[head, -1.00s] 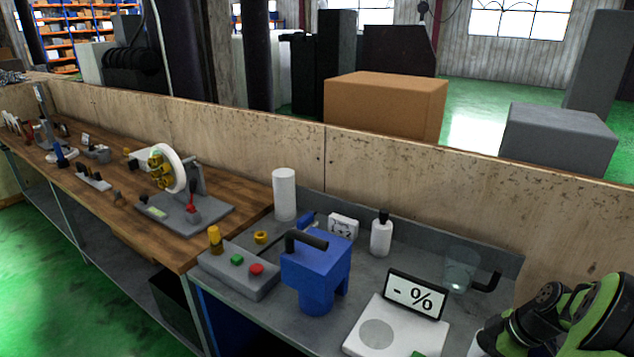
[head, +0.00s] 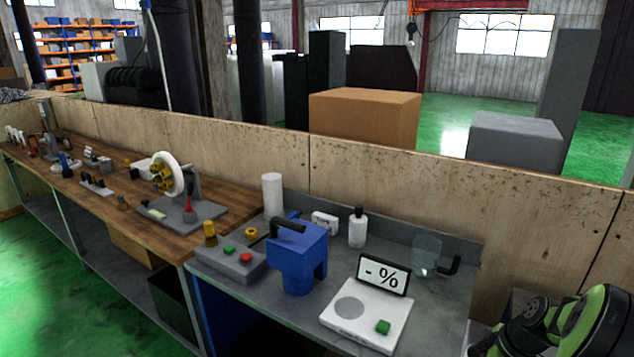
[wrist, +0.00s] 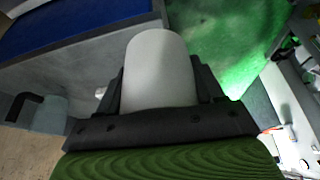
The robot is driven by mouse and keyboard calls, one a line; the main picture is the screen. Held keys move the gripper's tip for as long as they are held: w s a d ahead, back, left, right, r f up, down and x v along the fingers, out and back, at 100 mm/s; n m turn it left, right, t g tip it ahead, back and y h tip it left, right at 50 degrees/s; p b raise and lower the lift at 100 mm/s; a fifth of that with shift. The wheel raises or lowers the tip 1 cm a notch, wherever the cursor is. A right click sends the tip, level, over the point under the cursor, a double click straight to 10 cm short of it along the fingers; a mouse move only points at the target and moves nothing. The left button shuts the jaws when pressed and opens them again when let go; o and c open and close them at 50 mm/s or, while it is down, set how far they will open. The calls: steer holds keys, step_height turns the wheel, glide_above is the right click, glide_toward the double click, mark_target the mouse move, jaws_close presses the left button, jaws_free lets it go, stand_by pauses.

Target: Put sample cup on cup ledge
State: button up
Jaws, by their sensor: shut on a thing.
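The sample cup, a pale grey-white cylinder (wrist: 158,65), is held between the two black fingers of my gripper (wrist: 160,85) in the wrist view. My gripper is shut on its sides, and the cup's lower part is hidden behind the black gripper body. Green floor and a grey surface show beyond the cup. I cannot see whether it touches anything else. My gripper and the held cup are not in the head view, where only my arm's green and black joints show at lower right. I cannot pick out the cup ledge for certain in either view.
On the grey bench stand a white device (head: 340,321) with a "- %" display (head: 383,275), a clear jug (head: 427,255), a white bottle (head: 357,230), a blue machine (head: 297,262) and a button box (head: 225,261). A wooden panel (head: 400,195) runs behind.

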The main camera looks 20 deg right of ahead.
steer(key=w+a+f+m, duration=0.1)
steer(key=w+a, duration=0.1)
steer(key=w, duration=0.1)
steer(key=w+a+f+m, duration=0.1)
steer(key=w+a, duration=0.2)
steer(key=w+a+f, duration=0.1)
steer(key=w+a, duration=0.2)
steer(key=shift+w+a+f+m+t+h, duration=0.1)
steer(key=shift+a+f+m+t+h, duration=0.05)
steer(key=shift+f+m+t+h, duration=0.2)
steer(key=w+a+f+m+h, duration=0.15)
steer(key=w+a, duration=0.25)
steer(key=a, duration=0.7)
steer(key=w+a+f+m+h, duration=0.1)
steer(key=w+a+f+m, duration=0.2)
steer(key=a, duration=0.7)
steer(key=s+f, duration=0.2)
steer(key=f, duration=0.1)
steer(key=s+f, duration=0.1)
steer(key=shift+s+a+f, duration=0.25)
steer(key=shift+f, duration=0.1)
